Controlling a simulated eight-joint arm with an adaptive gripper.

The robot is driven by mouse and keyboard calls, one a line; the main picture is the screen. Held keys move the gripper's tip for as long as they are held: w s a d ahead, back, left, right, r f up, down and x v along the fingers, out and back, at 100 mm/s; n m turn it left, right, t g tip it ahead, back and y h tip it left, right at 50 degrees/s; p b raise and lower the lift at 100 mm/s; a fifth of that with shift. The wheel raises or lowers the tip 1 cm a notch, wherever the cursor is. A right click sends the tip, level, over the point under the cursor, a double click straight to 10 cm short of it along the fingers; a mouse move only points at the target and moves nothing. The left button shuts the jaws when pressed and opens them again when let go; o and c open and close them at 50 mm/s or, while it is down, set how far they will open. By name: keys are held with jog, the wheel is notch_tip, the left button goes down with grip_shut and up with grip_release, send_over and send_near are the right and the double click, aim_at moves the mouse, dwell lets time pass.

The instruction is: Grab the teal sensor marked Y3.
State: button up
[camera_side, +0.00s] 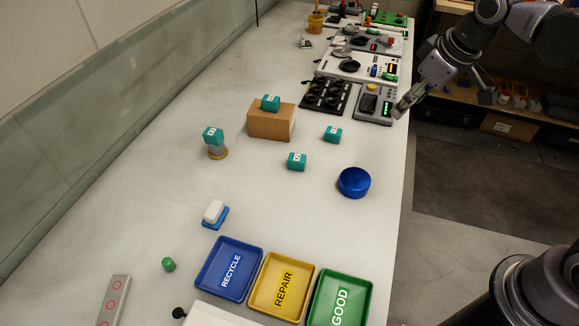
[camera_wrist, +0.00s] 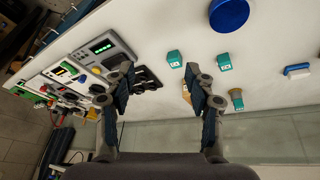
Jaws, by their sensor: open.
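Several teal sensors show in the side view; their marks are too small to read, so I cannot tell which is Y3. One sensor (camera_side: 270,102) sits on a cardboard box (camera_side: 270,124). Another sensor (camera_side: 212,135) sits on a short post (camera_side: 217,152). A third sensor (camera_side: 332,134) and a nearer sensor (camera_side: 297,161) lie on the bench. My gripper (camera_side: 405,103) is open and empty, beside the bench's right edge, apart from every sensor.
Blue (camera_side: 203,286), yellow (camera_side: 254,302) and green (camera_side: 364,312) trays are at the front. The bench's left middle is clear.

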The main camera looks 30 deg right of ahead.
jog(key=w+a+n+g, duration=0.2)
jog(key=w+a+n, duration=0.1)
jog(key=w, duration=0.5)
jog(key=n+g, duration=0.2)
send_over(334, 130)
notch_tip(334, 130, down, 5)
notch_tip(334, 130, down, 4)
jog(key=shift+w+d+f, duration=0.15)
jog(key=shift+f, duration=0.05)
jog(key=shift+s+f, duration=0.2)
jog(key=shift+f, duration=2.95)
jog(key=c, duration=1.1)
